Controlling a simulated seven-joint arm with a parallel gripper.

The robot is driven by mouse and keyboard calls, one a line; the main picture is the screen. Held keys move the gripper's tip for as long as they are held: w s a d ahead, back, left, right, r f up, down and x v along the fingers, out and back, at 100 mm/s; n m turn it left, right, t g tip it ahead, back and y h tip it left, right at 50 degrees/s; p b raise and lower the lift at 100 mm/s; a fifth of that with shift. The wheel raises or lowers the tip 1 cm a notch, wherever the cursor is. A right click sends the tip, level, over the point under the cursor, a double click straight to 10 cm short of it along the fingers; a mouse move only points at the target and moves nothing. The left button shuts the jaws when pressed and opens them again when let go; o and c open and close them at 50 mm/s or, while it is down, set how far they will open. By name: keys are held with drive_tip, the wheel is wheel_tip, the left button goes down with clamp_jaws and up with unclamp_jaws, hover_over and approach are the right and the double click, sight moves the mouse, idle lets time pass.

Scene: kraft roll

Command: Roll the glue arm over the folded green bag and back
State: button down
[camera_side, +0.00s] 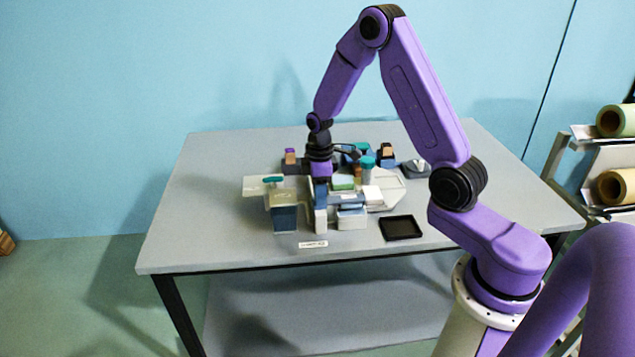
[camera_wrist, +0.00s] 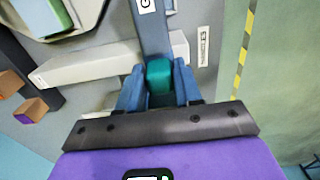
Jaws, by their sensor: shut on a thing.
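My gripper (camera_wrist: 160,85) is shut on a teal handle (camera_wrist: 160,74) in the wrist view. The handle sits at the near end of a blue-grey bar (camera_wrist: 150,35), which looks like the glue arm. In the side view my gripper (camera_side: 321,185) is low over the middle of the machine on the table, and its fingers hide the handle. A flat green piece (camera_side: 343,182), which looks like the folded green bag, lies just to the right of my gripper.
Blue and white blocks (camera_side: 351,218) stand close around my gripper. A dark box with a teal-knobbed top (camera_side: 284,215) is on the left. A black tray (camera_side: 401,228) lies front right. The grey table (camera_side: 210,215) is clear at left. A striped yellow tape (camera_wrist: 243,55) marks one edge.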

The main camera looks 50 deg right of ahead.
drive_tip(key=shift+s+a, duration=0.45)
drive_tip(key=shift+a, duration=0.1)
drive_tip(key=c, duration=0.8)
unclamp_jaws()
drive_tip(key=shift+s+a, duration=0.1)
drive_tip(key=shift+c, duration=0.2)
drive_tip(key=shift+r, duration=0.45)
wheel_tip(320, 180, up, 17)
drive_tip(key=shift+f, duration=0.2)
